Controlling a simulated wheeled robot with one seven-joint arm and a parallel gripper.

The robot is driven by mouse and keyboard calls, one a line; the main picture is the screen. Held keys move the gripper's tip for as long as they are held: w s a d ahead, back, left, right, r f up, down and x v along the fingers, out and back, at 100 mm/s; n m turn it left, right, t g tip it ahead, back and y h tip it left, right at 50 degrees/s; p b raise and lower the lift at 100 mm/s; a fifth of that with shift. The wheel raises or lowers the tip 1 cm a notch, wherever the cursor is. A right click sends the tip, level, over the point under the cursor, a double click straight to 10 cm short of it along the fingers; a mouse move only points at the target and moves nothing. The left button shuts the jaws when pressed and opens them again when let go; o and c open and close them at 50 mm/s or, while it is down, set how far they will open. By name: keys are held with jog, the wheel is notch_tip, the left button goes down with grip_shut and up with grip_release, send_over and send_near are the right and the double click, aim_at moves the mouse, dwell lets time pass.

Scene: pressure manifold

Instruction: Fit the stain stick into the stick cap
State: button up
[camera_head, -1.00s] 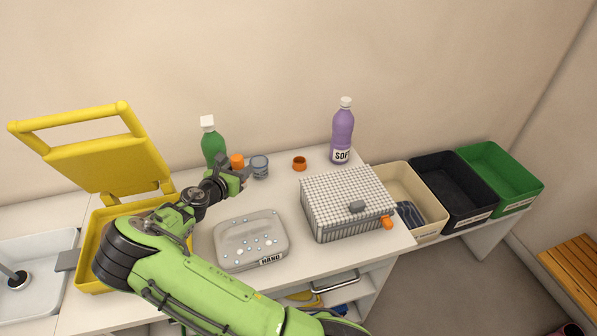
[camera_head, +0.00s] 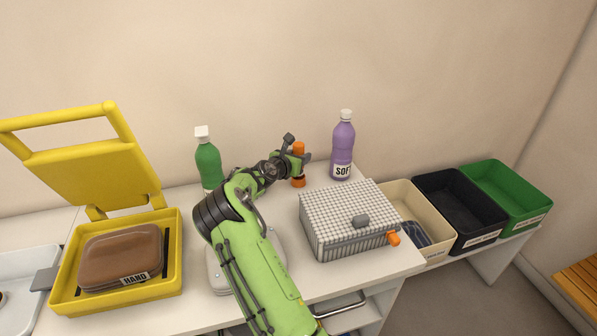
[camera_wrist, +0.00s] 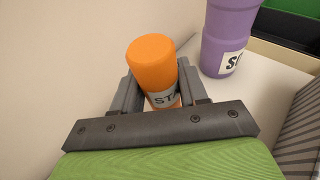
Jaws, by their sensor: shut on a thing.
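My gripper (camera_head: 299,158) is shut on the orange stain stick (camera_head: 298,149), over the back of the counter. In the wrist view the stick (camera_wrist: 152,62) stands roughly upright between the two fingers, its white label partly hidden. The orange stick cap (camera_head: 298,181) sits on the counter directly under the gripper. The stick's lower end is hidden by the gripper in the head view, so I cannot tell whether it touches the cap. The cap is not visible in the wrist view.
A purple bottle (camera_head: 342,146) stands close on the right. A checked box (camera_head: 345,205) lies in front, with bins further right. A green bottle (camera_head: 207,160) stands at the left, by a yellow press (camera_head: 90,168) with a brown lump in its tray.

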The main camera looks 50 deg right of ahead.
notch_tip(320, 180, down, 4)
jog(key=shift+r+b, duration=0.25)
jog(key=shift+b, duration=0.15)
jog(key=o, duration=1.1)
jog(key=shift+f, duration=0.1)
jog(key=shift+c, duration=0.2)
